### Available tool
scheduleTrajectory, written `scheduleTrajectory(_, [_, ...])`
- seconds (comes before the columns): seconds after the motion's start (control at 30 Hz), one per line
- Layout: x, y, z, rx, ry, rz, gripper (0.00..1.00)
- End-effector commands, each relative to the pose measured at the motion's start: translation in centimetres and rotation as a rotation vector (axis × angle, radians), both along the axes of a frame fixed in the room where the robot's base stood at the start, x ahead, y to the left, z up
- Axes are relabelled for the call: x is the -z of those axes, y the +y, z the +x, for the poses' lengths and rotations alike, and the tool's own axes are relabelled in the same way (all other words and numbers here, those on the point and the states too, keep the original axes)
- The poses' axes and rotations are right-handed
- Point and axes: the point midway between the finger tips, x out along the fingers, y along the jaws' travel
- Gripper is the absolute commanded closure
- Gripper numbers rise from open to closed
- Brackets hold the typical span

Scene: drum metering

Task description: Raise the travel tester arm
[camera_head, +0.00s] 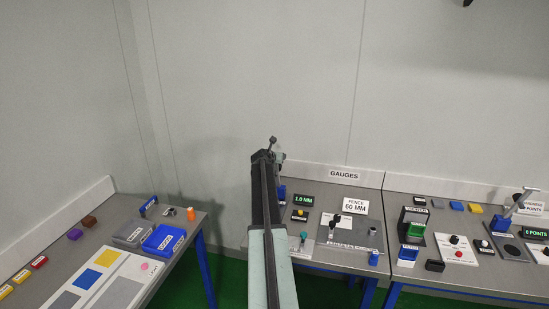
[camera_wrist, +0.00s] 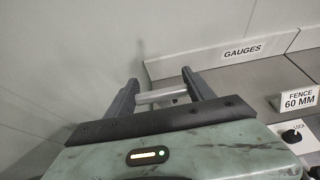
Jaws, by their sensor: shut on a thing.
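My gripper (camera_wrist: 161,92) is shut on a pale grey crossbar (camera_wrist: 160,97), which spans between the two dark fingers. The bar appears to be the grip of the travel tester arm. In the head view my gripper (camera_head: 271,150) is high above the left end of the gauges bench, in front of the wall. A small dark knob shows just above it. My own arm hides most of the tester. A blue part (camera_head: 282,192) and a green-lit 1.0 MM display (camera_head: 303,200) show beside my arm.
The gauges bench (camera_head: 340,187) also holds a FENCE 60 MM sign (camera_head: 355,206) and a plate with a black knob. The left table (camera_head: 197,217) holds trays and coloured blocks. The air around my gripper looks clear.

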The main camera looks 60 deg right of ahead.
Motion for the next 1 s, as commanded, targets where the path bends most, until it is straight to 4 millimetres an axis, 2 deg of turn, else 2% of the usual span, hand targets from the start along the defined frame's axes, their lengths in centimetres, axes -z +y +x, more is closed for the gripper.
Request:
scheduleTrajectory(0.2, [0.0, -0.1, -0.1, 0.001, 0.0, 0.0, 1.0])
scheduleTrajectory(0.23, [0.0, -0.1, -0.1, 0.001, 0.0, 0.0, 0.33])
scheduleTrajectory(0.3, [0.0, 0.0, 0.0, 0.001, 0.0, 0.0, 0.16])
scheduleTrajectory(0.67, [-0.2, 0.3, 0.0, -0.001, 0.0, 0.0, 0.16])
scheduleTrajectory(0.77, [-0.7, 1.3, -0.3, -0.001, 0.0, 0.0, 0.16])
scheduleTrajectory(1.0, [-2.8, 5.4, -1.7, -0.003, 0.001, 0.0, 0.16])
